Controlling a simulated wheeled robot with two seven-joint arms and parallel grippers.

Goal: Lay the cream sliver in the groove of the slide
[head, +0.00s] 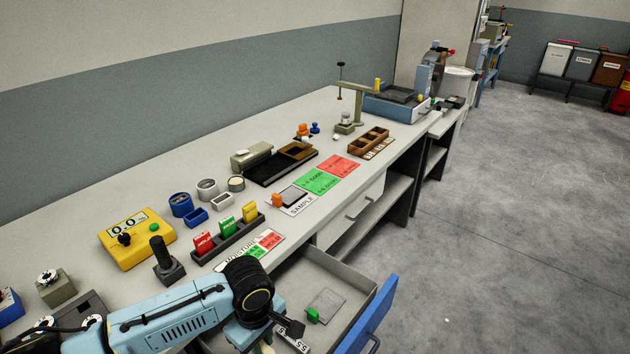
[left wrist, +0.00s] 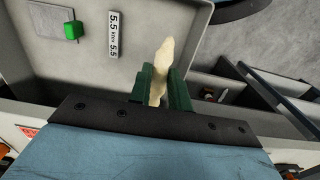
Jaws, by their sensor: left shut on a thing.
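The cream sliver (left wrist: 163,62) stands out between the green fingers of my left gripper (left wrist: 162,80) in the left wrist view. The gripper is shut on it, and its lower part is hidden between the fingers. In the head view my left gripper (head: 270,343) is at the bottom, over the open drawer (head: 330,265), mostly hidden by the wrist. A grey plate with a green grip (head: 326,300) lies in the drawer. A similar plate with an orange grip (head: 292,195) lies by the SAMPLE card. I cannot tell which is the slide; no groove is clear. My right gripper is not in view.
A 5.5 ktex label (left wrist: 114,34) lies in the drawer. The drawer's blue front (head: 372,318) juts out from the bench. A rack of coloured blocks (head: 228,240), a yellow meter (head: 137,240) and a black-handled tool (head: 165,262) stand on the bench near my arm.

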